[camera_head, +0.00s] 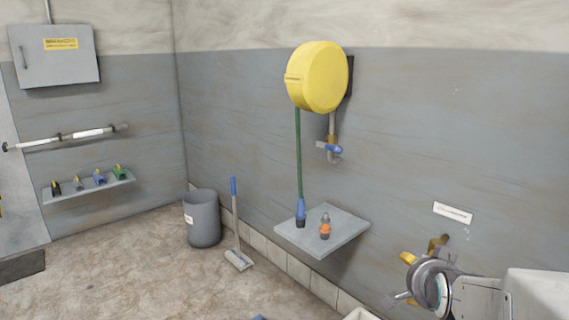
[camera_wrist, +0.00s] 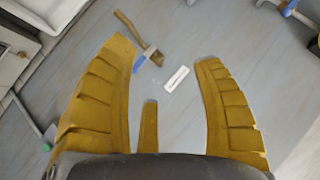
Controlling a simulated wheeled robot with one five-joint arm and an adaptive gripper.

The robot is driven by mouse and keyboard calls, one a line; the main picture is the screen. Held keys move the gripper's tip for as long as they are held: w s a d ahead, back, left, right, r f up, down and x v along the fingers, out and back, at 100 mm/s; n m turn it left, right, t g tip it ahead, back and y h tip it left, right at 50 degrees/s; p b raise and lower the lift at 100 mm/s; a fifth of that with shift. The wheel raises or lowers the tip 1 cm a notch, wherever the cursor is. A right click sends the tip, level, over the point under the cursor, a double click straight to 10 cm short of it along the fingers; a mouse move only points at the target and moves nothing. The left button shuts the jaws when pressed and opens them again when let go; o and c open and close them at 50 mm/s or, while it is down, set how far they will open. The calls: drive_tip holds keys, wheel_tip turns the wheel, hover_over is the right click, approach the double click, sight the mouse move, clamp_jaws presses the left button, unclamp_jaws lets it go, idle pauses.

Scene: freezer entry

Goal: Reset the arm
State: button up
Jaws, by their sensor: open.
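My gripper (camera_head: 406,279) is at the lower right of the head view, in front of the blue-grey wall. It is partly hidden by its own wrist. Beyond the fingers are the wall, a brass pipe tap (camera_wrist: 138,36) with a blue handle, and a white label (camera_wrist: 176,80). I cannot tell how far the fingers are from the wall.
A grey wall shelf (camera_head: 322,250) holds a blue hose nozzle (camera_head: 300,213) and an orange-grey fitting (camera_head: 325,228). A yellow hose reel (camera_head: 320,77) hangs above. A grey bin (camera_head: 203,220) and a squeegee (camera_head: 237,225) stand by the wall.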

drive_tip(key=s+a+r+n+g+y+p, duration=0.1)
drive_tip(key=s+a+r+n+g+p, duration=0.1)
drive_tip(key=s, duration=0.6)
drive_tip(key=s+a+r+n+g+y+p, duration=0.1)
drive_tip(key=s+a+r+n+g+p, duration=0.2)
drive_tip(key=s+r+p, duration=0.6)
drive_tip(key=s+a+r+n+g+p, duration=0.2)
drive_tip(key=s+a+r+n+p, duration=0.3)
drive_tip(key=s+p, duration=0.4)
drive_tip(key=shift+a+r+n+y, duration=0.25)
drive_tip(key=shift+r+n+y, duration=0.2)
drive_tip(key=shift+n, duration=0.65)
drive_tip(key=shift+w+d, duration=0.1)
drive_tip(key=shift+d, duration=0.05)
